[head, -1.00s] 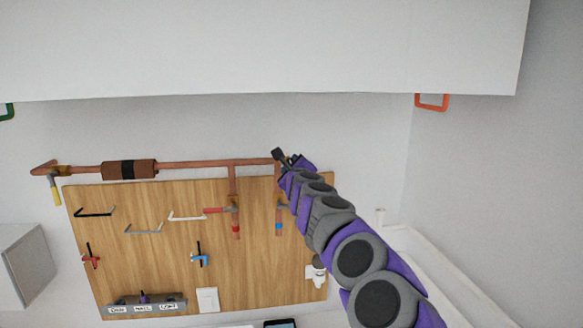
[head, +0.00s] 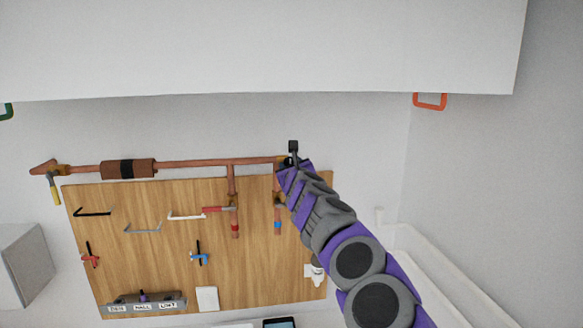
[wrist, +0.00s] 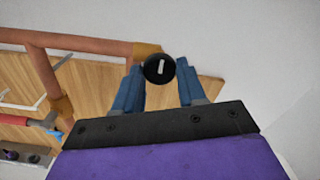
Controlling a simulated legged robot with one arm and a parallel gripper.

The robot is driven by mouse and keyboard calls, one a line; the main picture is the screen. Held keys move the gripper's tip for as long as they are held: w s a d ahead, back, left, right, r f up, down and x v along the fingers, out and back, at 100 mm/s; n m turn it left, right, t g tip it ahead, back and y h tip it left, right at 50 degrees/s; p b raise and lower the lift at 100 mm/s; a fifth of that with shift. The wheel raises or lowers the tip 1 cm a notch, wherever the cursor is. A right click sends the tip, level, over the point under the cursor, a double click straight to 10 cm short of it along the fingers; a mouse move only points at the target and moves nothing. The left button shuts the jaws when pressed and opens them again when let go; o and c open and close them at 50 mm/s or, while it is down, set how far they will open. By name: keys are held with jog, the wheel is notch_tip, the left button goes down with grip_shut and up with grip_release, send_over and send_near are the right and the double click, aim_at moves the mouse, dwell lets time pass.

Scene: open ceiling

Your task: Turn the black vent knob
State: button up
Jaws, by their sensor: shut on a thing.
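The black vent knob (wrist: 160,68) shows in the wrist view as a round black cap with a short white mark that stands nearly upright. It sits at the end of the copper pipe, beside a brass-coloured fitting (wrist: 147,49). My gripper (wrist: 159,72) has its two blue fingers on either side of the knob and is shut on it. In the head view a small dark shape at the tip of my arm, by the right end of the pipe, is too small to tell knob from fingers.
A white overhang (head: 260,50) is above. A white rail (head: 440,265) is at the right. The wall right of the pipe end is bare.

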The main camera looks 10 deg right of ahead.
jog(key=shift+r, duration=0.1)
jog(key=o, duration=1)
jog(key=shift+w+a, duration=0.1)
jog(key=shift+a, duration=0.05)
jog(key=s+b, duration=0.7)
jog(key=s, duration=1)
jog(key=shift+s, duration=0.2)
